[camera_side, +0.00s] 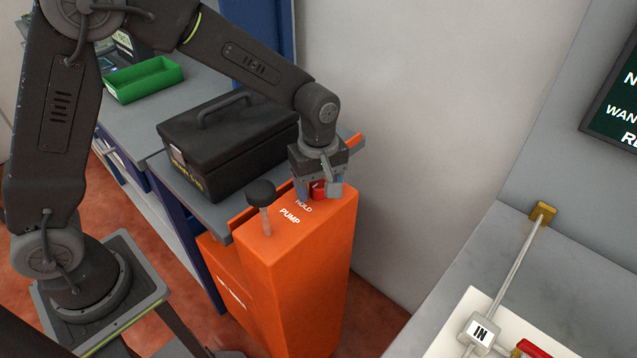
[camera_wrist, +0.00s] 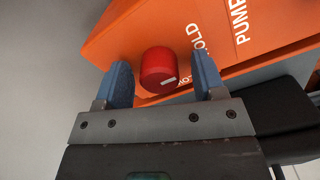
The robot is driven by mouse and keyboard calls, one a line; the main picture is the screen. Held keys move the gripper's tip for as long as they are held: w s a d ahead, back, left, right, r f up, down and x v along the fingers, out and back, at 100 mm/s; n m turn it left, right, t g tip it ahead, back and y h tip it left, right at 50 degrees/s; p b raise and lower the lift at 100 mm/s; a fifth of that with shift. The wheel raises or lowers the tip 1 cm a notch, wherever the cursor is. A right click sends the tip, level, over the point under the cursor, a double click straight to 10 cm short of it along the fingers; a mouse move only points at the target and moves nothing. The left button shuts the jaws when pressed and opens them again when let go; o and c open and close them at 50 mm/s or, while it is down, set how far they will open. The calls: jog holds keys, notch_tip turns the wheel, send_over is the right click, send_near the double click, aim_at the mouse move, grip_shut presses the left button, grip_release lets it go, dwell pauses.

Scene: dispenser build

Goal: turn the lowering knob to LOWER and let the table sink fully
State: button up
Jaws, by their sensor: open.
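The red lowering knob (camera_side: 317,188) sits on top of the orange lift column (camera_side: 300,265), beside the printed word HOLD. In the wrist view the knob (camera_wrist: 157,68) stands between the two blue fingers of my gripper (camera_wrist: 161,64). The fingers are open, with a visible gap on each side of the knob. The knob's white mark lies on its lower right edge; lettering beside it is partly hidden by a finger. In the side view my gripper (camera_side: 321,187) points down over the knob. The grey lift table (camera_side: 197,207) carries a black case and stands near bench height.
The black case (camera_side: 220,145) has a raised handle. A black-topped pump lever (camera_side: 262,192) stands next to PUMP, left of my gripper. A green bin (camera_side: 145,80) lies on the bench behind. A grey counter with an IN block (camera_side: 480,332) is at right.

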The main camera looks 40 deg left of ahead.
jog(key=shift+c, duration=0.4)
jog(key=c, duration=0.8)
jog(key=shift+c, duration=0.2)
